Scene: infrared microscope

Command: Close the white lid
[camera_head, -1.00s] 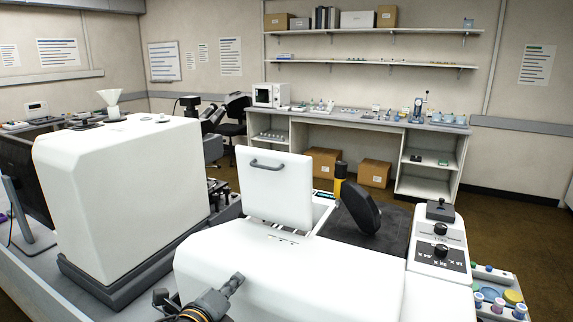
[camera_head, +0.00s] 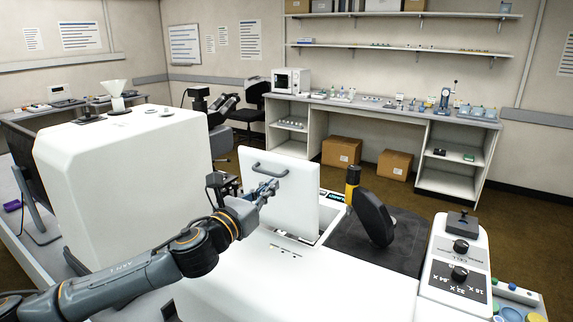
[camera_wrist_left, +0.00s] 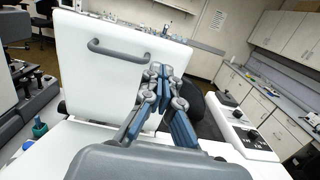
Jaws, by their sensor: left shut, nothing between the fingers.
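The white lid (camera_head: 301,196) stands raised at the back of the white microscope body (camera_head: 290,283), over an opening. It has a grey handle (camera_head: 270,170) near its top edge. In the left wrist view the lid (camera_wrist_left: 90,75) fills the left middle, with its handle (camera_wrist_left: 118,50) at the upper left. My left gripper (camera_head: 270,188) is shut and empty, in front of the lid's face, just below the handle. In the left wrist view the gripper (camera_wrist_left: 163,75) overlaps the lid's right part. I cannot tell whether it touches the lid. My right gripper is not in view.
A large white housing (camera_head: 120,170) stands left of the lid. A black eyepiece part (camera_head: 374,215) stands right of it on a dark plate. A control box (camera_head: 455,262) with black knobs is at the right. A bench with shelves (camera_head: 390,112) lines the back wall.

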